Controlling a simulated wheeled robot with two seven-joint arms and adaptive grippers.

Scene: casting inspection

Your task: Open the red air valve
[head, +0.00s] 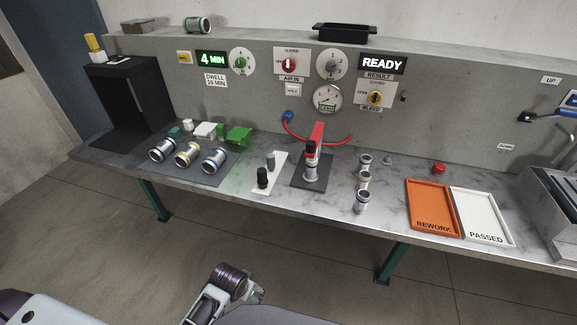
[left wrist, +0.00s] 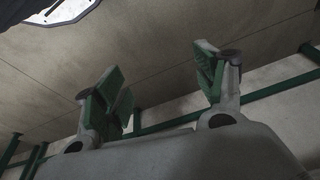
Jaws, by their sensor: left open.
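The red air valve (head: 288,65) is a round red knob on a white plate on the grey back panel, above the "AIR IN" label. The plate reads "CLOSED" above and "OPEN" at the left. The exact angle of its handle is too small to tell. My left gripper (head: 248,293) is low in front of the bench, below its front edge and far from the valve. In the left wrist view my left gripper (left wrist: 163,80) has its green-padded fingers spread apart with nothing between them. My right gripper is out of view.
A yellow bleed valve (head: 375,97) and a pressure gauge (head: 327,99) sit right of the red valve. A red hose (head: 319,143) and a red clamp fixture (head: 317,135) stand below the panel. Metal castings (head: 188,154), an orange tray (head: 432,232) and a white tray (head: 484,239) occupy the bench.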

